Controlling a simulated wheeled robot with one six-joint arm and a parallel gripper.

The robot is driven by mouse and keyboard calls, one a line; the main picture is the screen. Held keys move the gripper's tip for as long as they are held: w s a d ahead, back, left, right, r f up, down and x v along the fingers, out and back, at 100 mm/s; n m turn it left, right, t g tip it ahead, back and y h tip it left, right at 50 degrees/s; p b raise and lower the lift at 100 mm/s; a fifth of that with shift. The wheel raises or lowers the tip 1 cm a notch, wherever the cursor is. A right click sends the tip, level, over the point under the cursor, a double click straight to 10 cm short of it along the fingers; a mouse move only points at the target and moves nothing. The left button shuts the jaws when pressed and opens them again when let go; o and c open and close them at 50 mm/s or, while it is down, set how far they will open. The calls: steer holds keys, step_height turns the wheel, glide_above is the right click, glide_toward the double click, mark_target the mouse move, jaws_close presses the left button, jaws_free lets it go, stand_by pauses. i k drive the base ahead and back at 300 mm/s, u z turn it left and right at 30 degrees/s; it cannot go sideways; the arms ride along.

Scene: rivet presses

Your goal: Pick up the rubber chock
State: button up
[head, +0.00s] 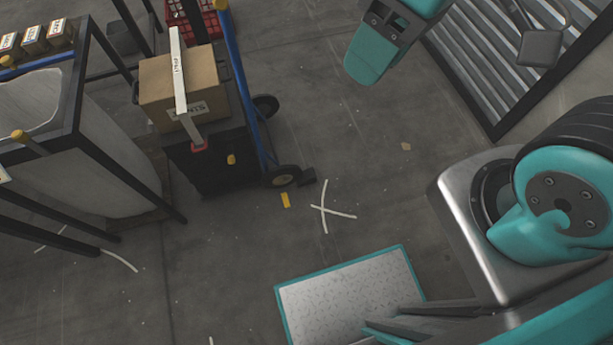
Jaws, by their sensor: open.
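The rubber chock (307,176) is a small dark wedge on the concrete floor in the head view, left of centre. It sits right beside the wheel of a blue hand truck; whether it touches the tyre is hard to tell. My gripper (398,38) shows at the top edge, partly cut off, with teal and dark grey parts. It is open, with nothing seen in it, and is up and to the right of the chock in the picture, apart from it.
The hand truck (248,95) carries a strapped cardboard box (180,82) on a black case. A dark-framed rack (75,110) stands left. A slatted metal panel (490,70) is at upper right. Floor is open right of the chock, with a white taped cross (325,211).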

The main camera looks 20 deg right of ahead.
mark_target(308, 176)
steer(key=u, duration=1.5)
steer(key=i, duration=1.5)
steer(key=z, duration=2.7)
